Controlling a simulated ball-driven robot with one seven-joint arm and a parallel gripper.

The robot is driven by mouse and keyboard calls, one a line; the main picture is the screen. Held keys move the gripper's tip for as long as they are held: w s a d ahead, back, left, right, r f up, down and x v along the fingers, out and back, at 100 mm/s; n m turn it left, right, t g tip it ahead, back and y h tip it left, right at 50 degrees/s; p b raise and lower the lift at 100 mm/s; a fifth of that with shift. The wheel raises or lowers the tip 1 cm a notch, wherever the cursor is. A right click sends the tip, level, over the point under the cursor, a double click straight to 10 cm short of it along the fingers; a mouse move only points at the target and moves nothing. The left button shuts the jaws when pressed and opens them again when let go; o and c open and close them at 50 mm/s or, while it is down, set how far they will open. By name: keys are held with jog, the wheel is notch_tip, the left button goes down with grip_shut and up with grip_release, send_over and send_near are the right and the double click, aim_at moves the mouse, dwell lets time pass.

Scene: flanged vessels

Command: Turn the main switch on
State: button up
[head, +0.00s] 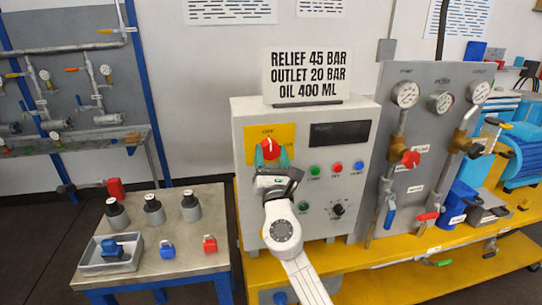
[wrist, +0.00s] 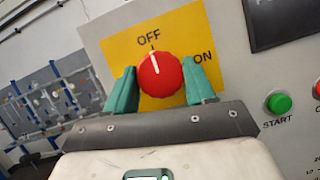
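The main switch is a red round knob (wrist: 160,76) on a yellow plate (wrist: 113,46) marked OFF and ON. Its white line points up at OFF, and ON is printed to the upper right of the knob. In the head view the knob (head: 270,147) is at the upper left of the light grey control box (head: 350,170). My gripper (wrist: 160,82) has its teal fingers on the left and right sides of the knob, close against its edges with no clear gap. In the head view my gripper (head: 271,156) hides the plate's lower part.
Green start (head: 314,170), red (head: 337,167) and blue (head: 359,166) buttons sit right of the switch. A black dial (head: 338,209) is below them. A grey gauge panel (head: 425,130) with valves stands at right. A metal table (head: 150,254) with several small parts stands at left.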

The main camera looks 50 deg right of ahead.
jog(key=c, duration=0.5)
jog(key=shift+a+m+h, duration=0.1)
jog(key=shift+m+h, duration=0.2)
jog(key=shift+m, duration=0.3)
jog(key=m+g, duration=0.1)
jog(key=m, duration=0.1)
jog(key=shift+m+g+h+b, duration=0.3)
jog(key=shift+m, duration=0.1)
jog(key=m+g, duration=0.1)
jog(key=m, duration=0.2)
jog(key=m+g+h+b, duration=0.1)
jog(key=m, duration=0.2)
jog(key=shift+w+a+g, duration=0.1)
jog(key=shift+g, duration=0.3)
jog(key=m+g, duration=0.1)
jog(key=m, duration=0.2)
jog(key=m+g, duration=0.1)
jog(key=m, duration=0.2)
jog(key=shift+r, duration=0.2)
jog(key=m+y, duration=0.1)
jog(key=m, duration=0.1)
jog(key=m+g, duration=0.1)
jog(key=m, duration=0.2)
jog(key=shift+g+y, duration=0.3)
jog(key=shift+y, duration=0.1)
